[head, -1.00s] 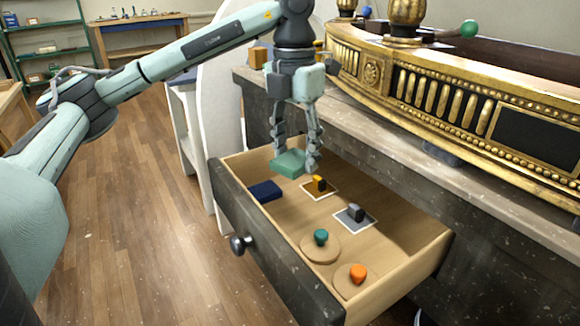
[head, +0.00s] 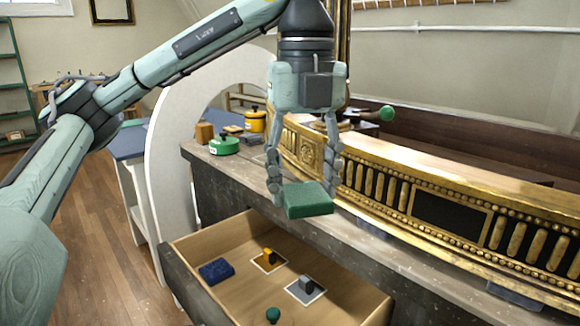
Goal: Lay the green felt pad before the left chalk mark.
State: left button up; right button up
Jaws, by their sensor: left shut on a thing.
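The green felt pad (head: 308,201) is a flat square block in the head view. My left gripper (head: 303,190) is shut on the green felt pad and holds it in the air, above the open drawer and in front of the bench edge. The chalk marks do not show clearly in this view. My right gripper is not in view.
The open drawer (head: 190,272) holds a dark blue pad (head: 216,271), a yellow piece (head: 268,256), a grey piece (head: 306,284) and a green knob (head: 273,315). The gilt console (head: 400,185) stands on the bench. A green tin (head: 224,145) and yellow pot (head: 255,121) stand behind left.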

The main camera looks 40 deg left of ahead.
aim_at(251, 165)
jog(key=z, duration=2.8)
jog(key=k+j+z, duration=0.1)
jog(key=k+z, duration=0.45)
jog(key=k+j, duration=0.1)
jog(key=k, duration=1.85)
jog(key=k+u, duration=0.25)
jog(key=u, duration=0.2)
jog(key=k+u, duration=0.25)
jog(key=u, duration=0.6)
